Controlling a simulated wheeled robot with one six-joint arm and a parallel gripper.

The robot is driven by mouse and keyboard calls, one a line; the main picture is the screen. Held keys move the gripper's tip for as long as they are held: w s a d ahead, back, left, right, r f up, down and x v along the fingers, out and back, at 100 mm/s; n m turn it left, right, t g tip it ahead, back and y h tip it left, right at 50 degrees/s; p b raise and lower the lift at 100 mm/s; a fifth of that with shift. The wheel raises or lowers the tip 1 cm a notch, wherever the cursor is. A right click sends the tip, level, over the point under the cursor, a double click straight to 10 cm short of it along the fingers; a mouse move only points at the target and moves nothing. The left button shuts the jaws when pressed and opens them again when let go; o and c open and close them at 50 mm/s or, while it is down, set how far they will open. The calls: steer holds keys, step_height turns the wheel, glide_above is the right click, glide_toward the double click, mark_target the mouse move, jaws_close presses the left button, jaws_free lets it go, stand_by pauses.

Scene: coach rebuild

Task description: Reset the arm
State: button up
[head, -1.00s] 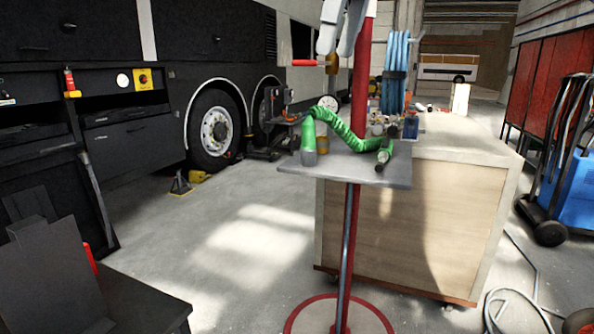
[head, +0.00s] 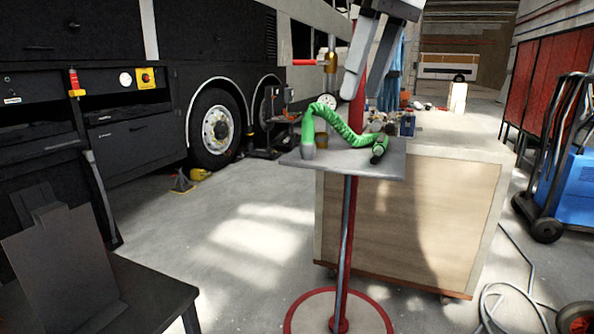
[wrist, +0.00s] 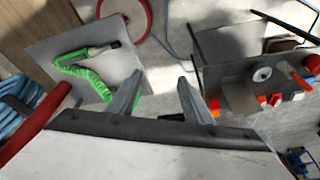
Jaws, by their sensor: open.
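My gripper (head: 368,97) is at the top middle of the head view, fingers pointing down, open with nothing seen between them. It hangs above and behind the small grey plate (head: 345,170) of a red stand. In the wrist view the two fingers (wrist: 158,78) are spread apart. A green ribbed hose (head: 343,129) lies bent in an arch on the plate, apart from my gripper. The hose (wrist: 80,72) and the plate (wrist: 125,65) also show at the upper left of the wrist view.
The red stand has a round base (head: 300,318). A wooden cabinet (head: 410,220) stands behind it, with small items on top. Blue coiled hose (wrist: 18,115) shows at the wrist view's left. A dark chair-like piece (head: 60,265) is front left; the coach (head: 213,130) is behind.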

steer(key=s+d+f+m, duration=0.3)
steer(key=d+f, duration=0.3)
steer(key=f, duration=0.9)
steer(key=s+d+f+m+t+h, duration=0.1)
steer(key=s+d+f+m, duration=0.2)
steer(key=f, duration=1.1)
steer(key=s+d+f+m+t+h, duration=0.1)
steer(key=s+d+f+m, duration=0.2)
steer(key=s+d+f, duration=0.4)
step_height(320, 180, down, 9)
steer(key=shift+d+r, duration=0.15)
steer(key=shift+d, duration=0.95)
